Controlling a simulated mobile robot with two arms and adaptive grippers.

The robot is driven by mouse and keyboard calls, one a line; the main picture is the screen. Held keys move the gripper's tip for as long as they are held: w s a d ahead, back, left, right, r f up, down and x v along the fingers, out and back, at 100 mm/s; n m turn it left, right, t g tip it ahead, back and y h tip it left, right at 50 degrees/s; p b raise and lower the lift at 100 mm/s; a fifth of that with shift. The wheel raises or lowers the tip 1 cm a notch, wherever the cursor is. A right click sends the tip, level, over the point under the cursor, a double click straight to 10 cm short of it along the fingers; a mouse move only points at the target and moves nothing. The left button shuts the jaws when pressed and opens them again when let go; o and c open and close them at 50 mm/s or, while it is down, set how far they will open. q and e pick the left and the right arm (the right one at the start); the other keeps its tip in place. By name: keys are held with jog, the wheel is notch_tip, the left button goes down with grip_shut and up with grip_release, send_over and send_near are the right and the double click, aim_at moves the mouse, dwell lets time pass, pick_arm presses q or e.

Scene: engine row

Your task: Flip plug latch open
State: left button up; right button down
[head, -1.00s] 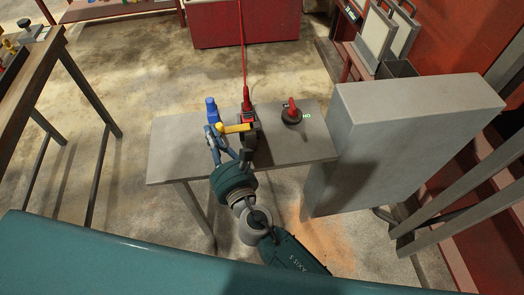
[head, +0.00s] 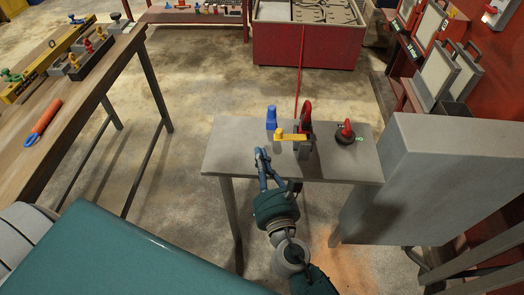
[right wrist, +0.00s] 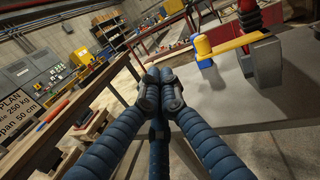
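The red plug (head: 306,117) with its red cable stands in a grey socket (head: 302,145) on the grey table. A yellow latch lever (head: 291,137) reaches left from the socket, roughly level. In the right wrist view the lever (right wrist: 238,43) and socket (right wrist: 265,62) are at upper right. My right gripper (head: 262,154) is left of the socket and nearer to me, apart from the lever. In the right wrist view its blue fingers (right wrist: 160,78) meet at the tips with nothing between them. My left gripper is out of view.
A red-handled rotary switch (head: 345,134) is to the right. A large grey box (head: 440,165) flanks the table's right side. A wooden bench (head: 75,110) with tools is at left; open floor lies between.

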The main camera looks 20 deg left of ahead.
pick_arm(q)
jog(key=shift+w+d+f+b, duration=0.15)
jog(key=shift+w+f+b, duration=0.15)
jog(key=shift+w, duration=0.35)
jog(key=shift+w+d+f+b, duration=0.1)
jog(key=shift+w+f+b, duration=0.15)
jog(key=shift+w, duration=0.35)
pick_arm(e)
jog(key=s, duration=0.6)
jog(key=shift+s+d+f, duration=0.15)
jog(key=shift+s+d, duration=0.1)
jog(key=shift+d, duration=0.2)
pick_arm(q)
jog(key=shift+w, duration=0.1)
